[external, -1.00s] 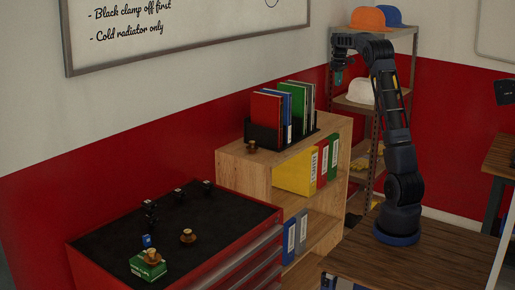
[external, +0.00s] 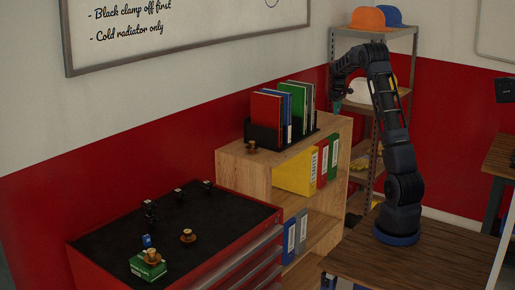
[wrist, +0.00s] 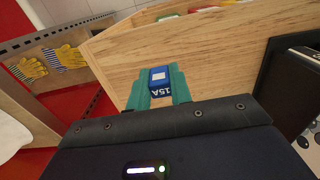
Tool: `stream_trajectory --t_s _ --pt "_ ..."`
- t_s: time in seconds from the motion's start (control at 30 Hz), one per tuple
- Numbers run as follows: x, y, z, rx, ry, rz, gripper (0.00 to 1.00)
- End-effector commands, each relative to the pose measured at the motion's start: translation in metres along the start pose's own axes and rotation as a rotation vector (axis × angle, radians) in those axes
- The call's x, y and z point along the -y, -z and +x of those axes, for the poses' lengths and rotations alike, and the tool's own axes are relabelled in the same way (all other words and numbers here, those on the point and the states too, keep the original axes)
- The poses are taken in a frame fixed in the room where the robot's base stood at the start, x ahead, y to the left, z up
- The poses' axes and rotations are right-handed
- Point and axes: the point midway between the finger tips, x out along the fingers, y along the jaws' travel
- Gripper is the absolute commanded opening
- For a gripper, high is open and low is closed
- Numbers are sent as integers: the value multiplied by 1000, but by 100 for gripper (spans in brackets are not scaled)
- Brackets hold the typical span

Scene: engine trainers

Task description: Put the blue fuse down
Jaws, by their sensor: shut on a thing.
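The blue fuse (wrist: 160,75), marked 15A with a white patch on top, is held between the teal fingers of my gripper (wrist: 160,88) in the wrist view. My gripper is shut on it. In the external view my gripper (external: 337,104) hangs in the air near the right end of the wooden shelf unit, and the fuse is too small to make out there. In the wrist view the wooden shelf unit (wrist: 205,45) lies beyond the fingers.
The shelf unit's top (external: 333,123) bears a black file holder (external: 262,136) with folders and a small brown item (external: 251,146). A red tool cabinet (external: 210,252) bears a green box (external: 148,267), a small blue item (external: 146,240) and other small parts. A metal rack (external: 408,50) stands behind my arm.

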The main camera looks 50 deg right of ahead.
Motion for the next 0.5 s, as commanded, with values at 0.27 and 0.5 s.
stream_trajectory --t_s 0.27,0.5 --pt "0 0 35 1 1 0 0" --pt "0 0 38 0 0 0 0"
